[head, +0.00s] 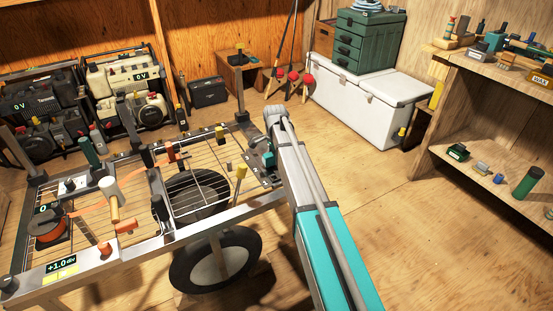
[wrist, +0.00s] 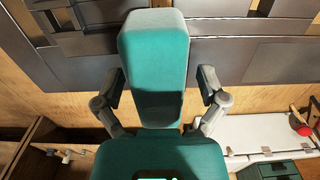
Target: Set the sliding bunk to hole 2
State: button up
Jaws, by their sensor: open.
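My gripper (wrist: 160,88) is open, with one finger at each side of the block. Gaps show between both fingers and the block, so it does not look gripped. In the head view, my arm hides most of the gripper. A small teal part (head: 269,158) shows beside the arm's end, above a metal plate (head: 268,178) on the trailer frame (head: 205,226). I cannot make out hole numbers or which hole the bunk is at.
The frame carries an orange reel (head: 47,228), a mallet (head: 110,194) and several posts and clamps. A wheel (head: 215,262) stands below it. A white chest (head: 366,110) and a workbench (head: 500,77) are to the right. The floor between is clear.

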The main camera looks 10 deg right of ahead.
grip_shut()
jog(key=w, duration=0.2)
jog(key=w+a, duration=0.1)
jog(key=w, duration=0.2)
jog(key=w+a, duration=0.1)
jog(key=w, duration=0.1)
jog(key=shift+w+a, duration=0.25)
jog(key=shift+w, duration=0.1)
grip_release()
dwell(0.3)
